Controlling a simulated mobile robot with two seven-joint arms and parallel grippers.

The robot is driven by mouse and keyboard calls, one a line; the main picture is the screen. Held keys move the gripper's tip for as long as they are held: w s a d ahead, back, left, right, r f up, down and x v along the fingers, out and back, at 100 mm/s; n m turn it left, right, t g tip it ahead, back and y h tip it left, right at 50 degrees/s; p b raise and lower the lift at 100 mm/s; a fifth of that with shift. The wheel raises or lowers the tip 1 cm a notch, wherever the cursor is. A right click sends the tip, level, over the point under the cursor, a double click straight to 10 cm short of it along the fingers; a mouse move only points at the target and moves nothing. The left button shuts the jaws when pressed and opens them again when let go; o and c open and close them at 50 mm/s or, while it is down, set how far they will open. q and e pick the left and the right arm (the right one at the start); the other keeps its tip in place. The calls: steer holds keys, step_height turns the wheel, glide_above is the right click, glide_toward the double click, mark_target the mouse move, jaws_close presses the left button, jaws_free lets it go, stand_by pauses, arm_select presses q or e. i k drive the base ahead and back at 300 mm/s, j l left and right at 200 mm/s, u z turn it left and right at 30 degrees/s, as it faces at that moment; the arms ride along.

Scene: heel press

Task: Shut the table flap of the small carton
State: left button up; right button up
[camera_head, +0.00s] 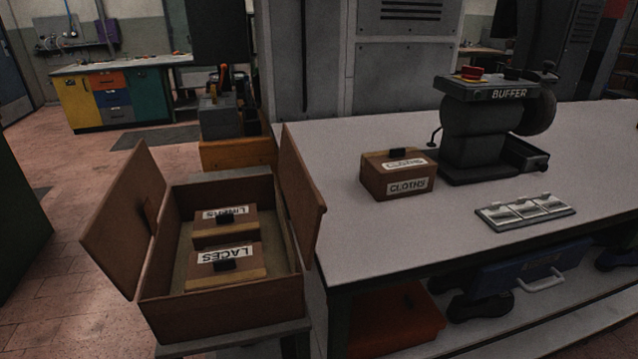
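The small brown carton (218,318) stands open on a low grey stand at the left end of the table. Its table flap (302,192), on the right side, stands up, leaning outward beside the table's edge. I cannot tell whether it touches the table. The opposite flap (122,225) is also up and leans outward to the left. Inside sit two small brown boxes with dark knobs: one labelled LACES (228,280) in front and one with a partly readable label (226,238) behind. Neither of my grippers is in view.
On the table (350,240) stand a brown CLOTHS box (385,182), a dark BUFFER machine (475,135) and a metal plate with several sections (525,211). The tabletop near the flap is clear. An orange-brown bin (395,320) is under the table.

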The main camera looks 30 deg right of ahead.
mark_target(306, 206)
steer(key=k+l, duration=0.1)
steer(key=l, duration=0.4)
steer(key=k+l, duration=0.1)
steer(key=l, duration=0.4)
steer(key=k+l, duration=0.1)
steer(key=l, duration=0.35)
